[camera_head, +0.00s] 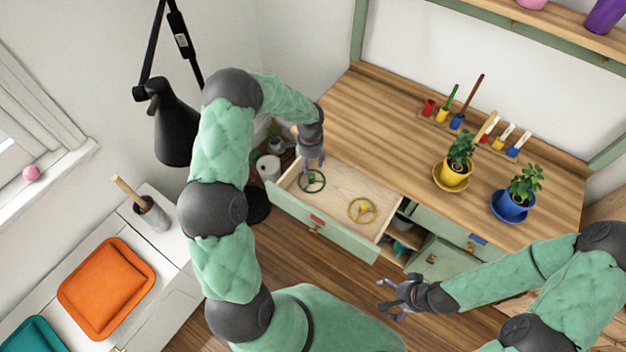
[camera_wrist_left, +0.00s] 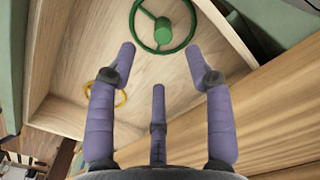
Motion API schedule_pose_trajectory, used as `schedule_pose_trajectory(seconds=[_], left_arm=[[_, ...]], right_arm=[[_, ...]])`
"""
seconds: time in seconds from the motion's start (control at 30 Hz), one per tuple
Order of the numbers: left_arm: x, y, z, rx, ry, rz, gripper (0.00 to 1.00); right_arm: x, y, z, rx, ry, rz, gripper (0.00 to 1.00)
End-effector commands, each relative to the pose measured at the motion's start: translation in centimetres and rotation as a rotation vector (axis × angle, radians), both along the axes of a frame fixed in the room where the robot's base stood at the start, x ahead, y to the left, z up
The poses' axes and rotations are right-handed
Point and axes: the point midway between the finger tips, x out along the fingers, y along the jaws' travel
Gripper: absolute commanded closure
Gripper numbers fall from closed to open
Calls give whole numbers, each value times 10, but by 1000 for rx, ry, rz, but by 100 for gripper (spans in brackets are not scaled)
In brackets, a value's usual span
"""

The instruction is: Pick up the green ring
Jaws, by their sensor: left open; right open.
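The green ring (camera_head: 312,185) has spokes and a central hub, and lies in the open drawer (camera_head: 345,235) at its left end. In the left wrist view the green ring (camera_wrist_left: 163,47) is at the top, just beyond the fingertips. My left gripper (camera_head: 313,162) is open and empty over the drawer, close above the ring; its spread fingers also show in the left wrist view (camera_wrist_left: 160,75). I see no contact with the ring. My right gripper (camera_head: 388,297) is open and empty, low in front of the desk.
A yellow ring (camera_head: 350,211) lies in the same drawer, to the right. The wooden desktop (camera_head: 375,130) is above the drawer's back edge. A yellow plant pot (camera_head: 452,178) and a blue one (camera_head: 509,207) stand on it. A black lamp (camera_head: 176,130) stands to the left.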

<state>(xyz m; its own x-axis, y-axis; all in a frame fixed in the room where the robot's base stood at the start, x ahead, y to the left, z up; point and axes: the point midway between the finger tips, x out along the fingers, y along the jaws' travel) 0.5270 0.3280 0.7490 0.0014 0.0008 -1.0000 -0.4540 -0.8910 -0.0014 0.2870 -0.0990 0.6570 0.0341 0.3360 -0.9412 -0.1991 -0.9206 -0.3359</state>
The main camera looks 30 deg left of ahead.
Motion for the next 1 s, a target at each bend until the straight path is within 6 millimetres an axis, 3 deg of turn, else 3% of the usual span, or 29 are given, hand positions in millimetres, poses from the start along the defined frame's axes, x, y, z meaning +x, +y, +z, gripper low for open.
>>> schedule_pose_trajectory(seconds=[0.23, 0.47, 0.8, 1.0], left_arm=[[0, 0, -39, -1, 3, 0, 48], [1, 0, -53, -1, 2, 1, 48], [6, -1, -96, -1, 2, -1, 48], [6, 0, -98, -1, 0, 0, 48]], right_arm=[[0, 0, -12, 0, 0, 0, 0], [0, 0, -17, 0, 0, 0, 0], [0, 0, -37, 0, 0, 0, 0], [0, 0, -36, 0, 0, 0, 0]])
